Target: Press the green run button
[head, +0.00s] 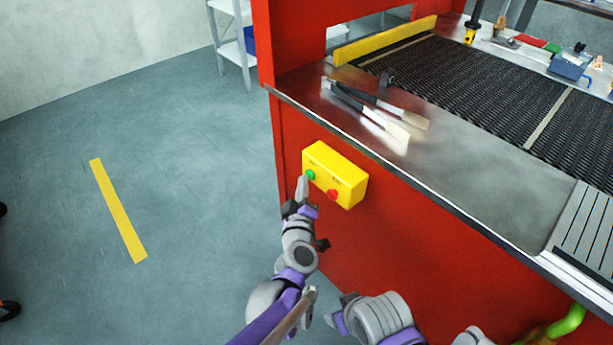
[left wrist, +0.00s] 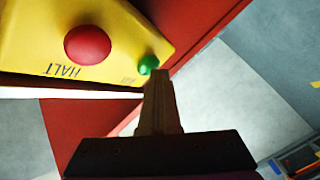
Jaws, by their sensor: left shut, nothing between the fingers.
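The yellow control box (head: 345,172) is fixed to the red side panel of the machine. Its green button (head: 310,174) is at the left end and a red button (head: 332,195) is to the right. My left gripper (head: 302,183) is shut and empty, its fingertips right beside the green button. In the left wrist view the fingertips (left wrist: 160,75) overlap the edge of the green button (left wrist: 148,64); I cannot tell whether they touch it. The red button (left wrist: 87,45) with the word HALT is there too. Parts of my right arm show low in the head view; its fingers are not clear.
The steel ledge (head: 480,185) of the machine juts out above the box, with brushes (head: 385,110) lying on it. The dark mesh belt (head: 470,85) runs behind. A shelf rack (head: 235,45) stands at the back. The floor (head: 190,180) on the left is mostly clear.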

